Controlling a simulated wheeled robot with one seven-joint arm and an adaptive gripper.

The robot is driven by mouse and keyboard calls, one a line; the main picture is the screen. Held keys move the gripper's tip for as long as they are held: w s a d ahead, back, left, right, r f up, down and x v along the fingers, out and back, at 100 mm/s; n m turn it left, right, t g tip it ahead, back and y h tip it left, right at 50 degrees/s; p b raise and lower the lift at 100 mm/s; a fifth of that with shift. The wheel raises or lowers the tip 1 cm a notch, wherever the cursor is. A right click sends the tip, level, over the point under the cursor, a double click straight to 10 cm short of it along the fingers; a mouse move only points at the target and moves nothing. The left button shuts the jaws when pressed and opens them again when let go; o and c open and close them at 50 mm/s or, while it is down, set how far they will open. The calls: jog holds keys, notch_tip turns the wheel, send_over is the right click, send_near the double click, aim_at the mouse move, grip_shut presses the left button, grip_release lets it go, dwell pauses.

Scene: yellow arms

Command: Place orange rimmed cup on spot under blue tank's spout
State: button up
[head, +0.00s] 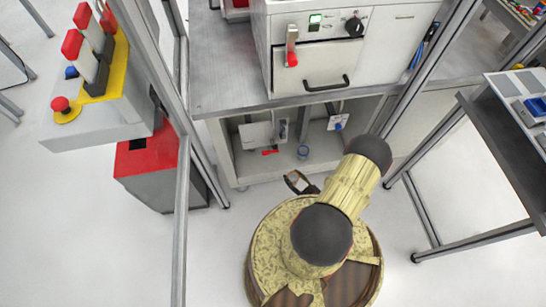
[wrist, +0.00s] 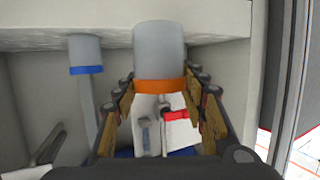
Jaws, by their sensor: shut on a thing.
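The orange rimmed cup (wrist: 158,45) is a grey cup. It sits between the fingers of my gripper (wrist: 160,84) in the wrist view, with its orange rim towards me. My gripper is shut on it. I cannot tell whether its base touches the shelf. In the head view this cup is hidden. A blue rimmed cup (head: 303,152) stands on the low shelf, and shows beside the held cup in the wrist view (wrist: 85,52). A blue-handled tap (head: 338,125) is at the shelf's back right. A red-handled tap (head: 270,153) is at the left, also in the wrist view (wrist: 178,115).
The low shelf (head: 330,155) lies under a grey counter (head: 222,95) with a white oven-like unit (head: 325,70) on it. Metal frame posts flank the opening. A red box (head: 145,160) stands at left. A side table (head: 505,140) stands at right.

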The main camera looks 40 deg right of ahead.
jog(key=w+b, duration=0.1)
jog(key=w, duration=0.3)
jog(key=w+d+b, duration=0.1)
jog(key=w, duration=0.4)
jog(key=w+d+b, duration=0.1)
jog(key=w, duration=0.4)
jog(key=shift+d, duration=0.1)
jog(key=w, duration=0.2)
jog(key=w+b, duration=0.1)
jog(key=shift+w+d, duration=0.2)
jog(key=shift+w, duration=0.15)
jog(key=shift+s+f+b, duration=0.25)
jog(key=shift+f+b, duration=0.35)
jog(key=shift+f, duration=0.15)
jog(key=shift+f, duration=0.15)
jog(key=o, duration=1)
jog(key=shift+o, duration=0.6)
